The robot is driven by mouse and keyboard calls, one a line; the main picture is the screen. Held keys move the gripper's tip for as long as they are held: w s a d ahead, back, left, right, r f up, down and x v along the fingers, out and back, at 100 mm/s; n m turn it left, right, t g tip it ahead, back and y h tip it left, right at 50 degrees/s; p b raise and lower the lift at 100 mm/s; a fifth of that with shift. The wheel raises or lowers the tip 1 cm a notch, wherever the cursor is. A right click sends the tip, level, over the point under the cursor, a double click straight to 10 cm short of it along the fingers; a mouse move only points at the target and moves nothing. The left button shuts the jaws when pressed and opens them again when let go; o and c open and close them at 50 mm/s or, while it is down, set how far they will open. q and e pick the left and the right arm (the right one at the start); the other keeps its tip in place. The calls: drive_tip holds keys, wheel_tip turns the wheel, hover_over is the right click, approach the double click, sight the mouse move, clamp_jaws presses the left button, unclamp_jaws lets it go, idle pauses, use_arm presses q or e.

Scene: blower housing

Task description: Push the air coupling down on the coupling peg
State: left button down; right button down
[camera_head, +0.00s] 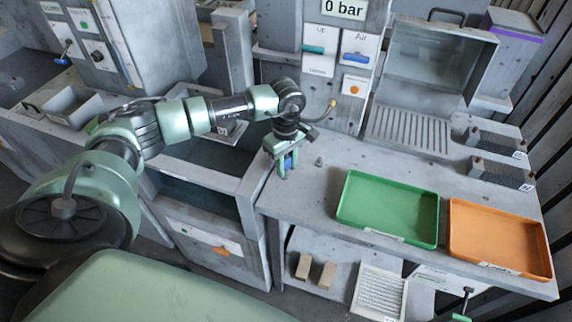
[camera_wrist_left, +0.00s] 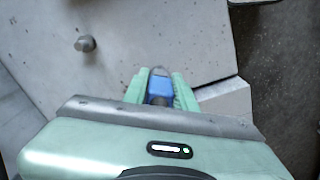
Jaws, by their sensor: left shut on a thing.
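My left gripper (camera_head: 284,168) points down near the left edge of the grey bench top. It is shut on a small blue piece, which I take for the air coupling (camera_head: 288,162). In the left wrist view the blue piece (camera_wrist_left: 160,90) sits between the green fingers (camera_wrist_left: 158,88). A short grey peg (camera_head: 319,161) stands upright on the bench to the right of the gripper, apart from it. It also shows in the left wrist view (camera_wrist_left: 85,43), at upper left. I cannot tell if it is the coupling peg. What is under the blue piece is hidden.
A green tray (camera_head: 388,239) and an orange tray (camera_head: 500,268) lie on the bench to the right. Behind stands a panel with a "0 bar" display (camera_head: 343,9) and blue and orange controls. A clear-fronted box (camera_head: 440,58) stands at back right. The bench around the peg is clear.

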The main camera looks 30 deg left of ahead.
idle(0.3)
use_arm(q)
drive_tip(key=shift+f+b, duration=0.2)
drive_tip(key=shift+b, duration=0.2)
idle(0.4)
drive_tip(key=shift+f+b, duration=0.15)
drive_tip(key=shift+b, duration=0.2)
drive_tip(key=c, duration=1.1)
unclamp_jaws()
drive_tip(key=shift+o, duration=0.2)
